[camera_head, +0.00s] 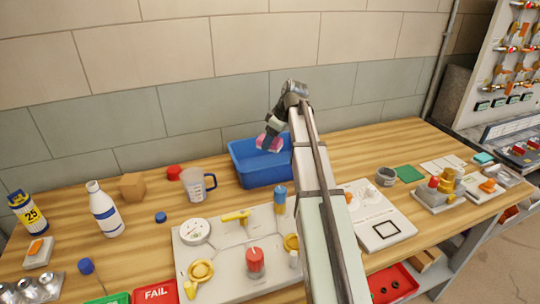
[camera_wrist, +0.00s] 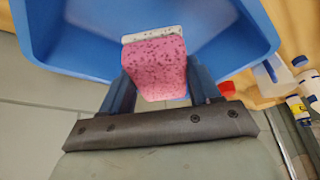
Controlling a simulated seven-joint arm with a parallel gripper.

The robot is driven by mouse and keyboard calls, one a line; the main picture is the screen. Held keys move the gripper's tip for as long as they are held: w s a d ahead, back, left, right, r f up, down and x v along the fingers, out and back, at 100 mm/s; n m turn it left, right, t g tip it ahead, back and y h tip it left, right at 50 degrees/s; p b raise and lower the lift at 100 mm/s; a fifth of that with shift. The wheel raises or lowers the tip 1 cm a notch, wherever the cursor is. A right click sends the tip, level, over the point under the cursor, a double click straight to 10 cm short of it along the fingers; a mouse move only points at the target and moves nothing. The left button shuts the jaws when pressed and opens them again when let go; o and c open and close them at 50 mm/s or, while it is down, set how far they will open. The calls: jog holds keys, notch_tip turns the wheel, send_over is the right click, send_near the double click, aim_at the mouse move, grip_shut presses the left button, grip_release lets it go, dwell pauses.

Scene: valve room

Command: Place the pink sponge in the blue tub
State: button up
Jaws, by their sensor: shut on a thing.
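The pink sponge (camera_head: 270,143) has a pale speckled layer on one side. My gripper (camera_head: 268,140) is shut on it and holds it over the blue tub (camera_head: 263,174) at the back of the bench. In the wrist view the sponge (camera_wrist: 155,68) sits between the two dark fingers of my gripper (camera_wrist: 158,88), with the tub (camera_wrist: 75,45) behind it. The sponge's exact height above the tub floor is hard to tell. My arm hides the tub's right end in the head view.
A measuring jug (camera_head: 196,185) and a red object (camera_head: 174,173) stand left of the tub. A white bottle (camera_head: 104,209) and a wooden block (camera_head: 132,187) are farther left. A valve board (camera_head: 215,254) lies in front. The wall is close behind the tub.

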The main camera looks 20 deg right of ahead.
aim_at(281, 142)
jog(key=shift+f, duration=4.7)
jog(key=o, duration=1)
jog(key=shift+f, duration=0.1)
jog(key=v, duration=1.2)
